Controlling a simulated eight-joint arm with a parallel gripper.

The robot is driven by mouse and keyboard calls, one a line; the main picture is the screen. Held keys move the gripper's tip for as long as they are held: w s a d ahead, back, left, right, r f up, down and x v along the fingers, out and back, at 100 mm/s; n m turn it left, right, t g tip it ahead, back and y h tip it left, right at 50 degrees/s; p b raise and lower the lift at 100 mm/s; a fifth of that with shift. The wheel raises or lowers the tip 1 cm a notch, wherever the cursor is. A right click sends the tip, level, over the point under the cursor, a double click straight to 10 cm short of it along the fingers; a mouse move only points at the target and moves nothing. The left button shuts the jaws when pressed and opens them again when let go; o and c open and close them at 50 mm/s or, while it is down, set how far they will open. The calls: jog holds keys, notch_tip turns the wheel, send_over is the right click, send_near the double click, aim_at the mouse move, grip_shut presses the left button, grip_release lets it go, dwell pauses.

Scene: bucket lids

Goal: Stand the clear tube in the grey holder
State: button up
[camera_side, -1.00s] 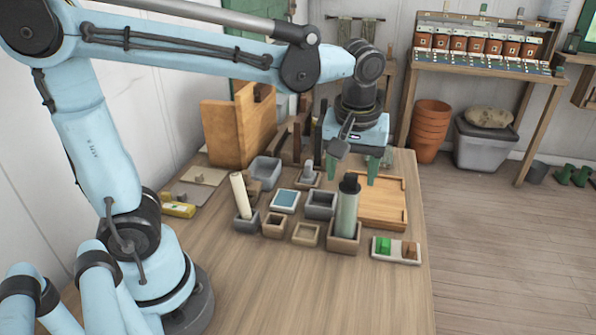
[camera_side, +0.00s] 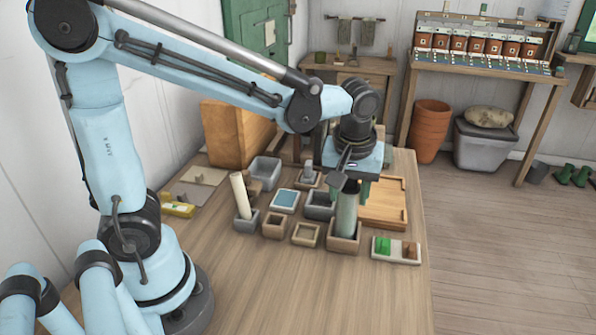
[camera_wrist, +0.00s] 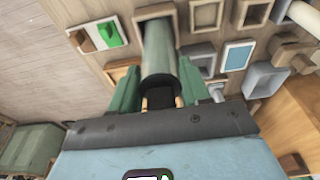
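The clear tube, a greenish see-through cylinder (camera_side: 347,215), stands upright in a brown-grey square holder (camera_side: 344,243). The wrist view shows the tube (camera_wrist: 158,50) with a dark end. My gripper (camera_wrist: 158,78) is over its upper part, with one green finger on each side. The fingers look very near the tube; I cannot tell whether they touch it. In the side view the tube's top is hidden by my gripper (camera_side: 355,190). A grey square holder (camera_side: 320,213) stands empty, left of and behind the tube.
A cream tube (camera_side: 240,194) leans in another grey holder (camera_side: 246,224). Two small brown holders (camera_side: 274,232) (camera_side: 305,241), a blue-topped block (camera_side: 285,201) and a larger grey bin (camera_side: 266,167) are close by. A wooden tray (camera_side: 392,208) lies right. The front table is clear.

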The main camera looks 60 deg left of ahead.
jog(key=c, duration=0.6)
jog(key=shift+c, duration=0.2)
jog(key=shift+r, duration=0.15)
jog(key=shift+r, duration=2.9)
jog(key=w+a+r, duration=0.1)
jog(key=a+r, duration=0.2)
jog(key=a, duration=0.8)
jog(key=shift+w+r, duration=0.25)
jog(key=shift+w, duration=0.05)
jog(key=shift+d, duration=0.1)
